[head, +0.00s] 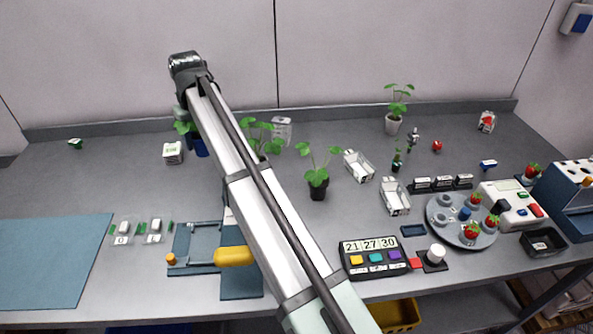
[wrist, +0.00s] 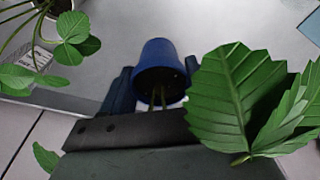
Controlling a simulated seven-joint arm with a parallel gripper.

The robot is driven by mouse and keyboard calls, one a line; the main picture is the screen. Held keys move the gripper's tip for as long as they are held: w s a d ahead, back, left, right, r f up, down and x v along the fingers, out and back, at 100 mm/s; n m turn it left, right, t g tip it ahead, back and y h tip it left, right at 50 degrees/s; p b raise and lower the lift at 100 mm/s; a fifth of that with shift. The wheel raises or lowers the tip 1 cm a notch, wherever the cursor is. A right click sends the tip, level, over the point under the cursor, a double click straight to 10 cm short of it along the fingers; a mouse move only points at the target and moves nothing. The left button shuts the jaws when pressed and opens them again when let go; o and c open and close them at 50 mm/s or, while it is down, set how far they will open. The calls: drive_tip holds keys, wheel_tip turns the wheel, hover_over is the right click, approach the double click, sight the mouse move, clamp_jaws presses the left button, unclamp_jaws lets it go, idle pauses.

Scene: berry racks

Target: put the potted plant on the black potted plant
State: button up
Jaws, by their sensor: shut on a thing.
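My gripper (wrist: 155,88) is shut on a potted plant with a blue pot (wrist: 158,62). The pot sits between the fingers in the wrist view, with large green leaves (wrist: 240,100) close to the camera. In the head view the blue pot (head: 201,147) shows at the left of my arm, which hides most of the gripper. I cannot tell whether the pot is clear of the table. The black potted plant (head: 318,189) stands upright on the table, right of my arm and apart from the held plant.
Another leafy plant (head: 257,131) stands partly behind my arm. A timer box (head: 373,257) and a round berry tray (head: 440,224) are nearer the front.

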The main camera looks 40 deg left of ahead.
drive_tip(key=w+d+r+m, duration=0.25)
drive_tip(key=w+d, duration=0.35)
drive_tip(key=w, duration=0.5)
drive_tip(key=w+d+r, duration=0.4)
drive_tip(key=w+d, duration=0.2)
drive_tip(key=d, duration=0.2)
drive_tip(key=n, duration=0.4)
hover_over(317, 178)
drive_tip(key=shift+d+f, duration=0.15)
drive_tip(key=shift+f, duration=2.25)
drive_tip(key=shift+d+f, duration=0.15)
drive_tip(key=shift+f, duration=2.25)
drive_tip(key=shift+f, duration=0.1)
drive_tip(key=o, duration=1.1)
